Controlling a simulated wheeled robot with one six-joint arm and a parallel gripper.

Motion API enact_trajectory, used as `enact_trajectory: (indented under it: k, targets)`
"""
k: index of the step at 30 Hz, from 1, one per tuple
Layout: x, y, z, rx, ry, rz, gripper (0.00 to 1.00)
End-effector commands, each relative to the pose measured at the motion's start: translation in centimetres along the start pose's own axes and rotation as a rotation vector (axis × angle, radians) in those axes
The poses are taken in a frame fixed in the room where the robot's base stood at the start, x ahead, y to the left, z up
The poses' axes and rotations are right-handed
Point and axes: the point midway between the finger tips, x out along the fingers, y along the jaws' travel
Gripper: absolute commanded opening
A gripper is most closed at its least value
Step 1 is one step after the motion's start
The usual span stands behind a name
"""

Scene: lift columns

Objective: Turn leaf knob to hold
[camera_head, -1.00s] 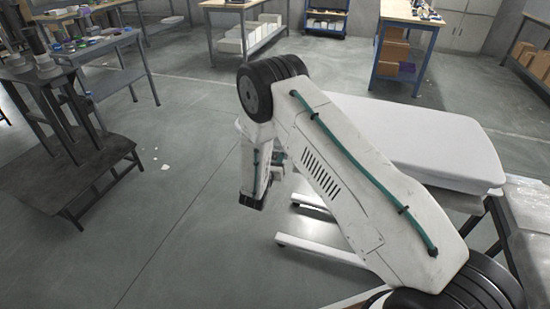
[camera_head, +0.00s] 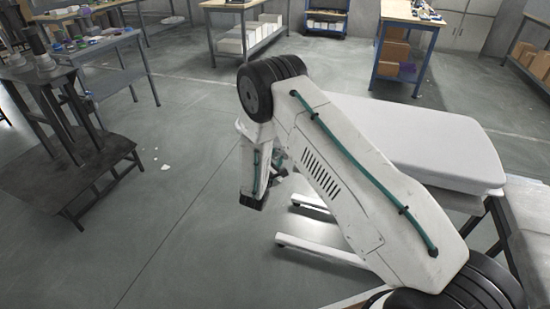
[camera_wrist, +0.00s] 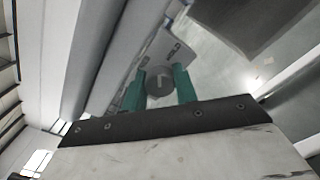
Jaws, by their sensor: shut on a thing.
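The leaf knob (camera_wrist: 158,80) is a dark grey round dial with a pale mark on its face, seen in the wrist view. It sits on a light panel (camera_wrist: 152,50) with small dark markings beside it. My gripper (camera_wrist: 160,84) has its two teal fingers on either side of the knob, shut on it. In the head view, my white arm hides the knob and the fingers. The white padded table (camera_head: 420,140) stands behind and to the right of my arm.
The table's pale base legs (camera_head: 320,250) reach out low over the floor. A dark stand (camera_head: 70,165) is at the left. Workbenches (camera_head: 240,12) and shelves line the back.

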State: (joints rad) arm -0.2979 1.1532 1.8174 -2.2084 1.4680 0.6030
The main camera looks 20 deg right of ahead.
Motion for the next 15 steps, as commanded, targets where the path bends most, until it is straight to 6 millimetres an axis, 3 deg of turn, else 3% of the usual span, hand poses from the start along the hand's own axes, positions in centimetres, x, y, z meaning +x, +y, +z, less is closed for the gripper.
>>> enact_trajectory:
  k: [15]
  targets:
    - [0.12, 0.18, 0.01, 0.382, 0.000, 0.002, 0.06]
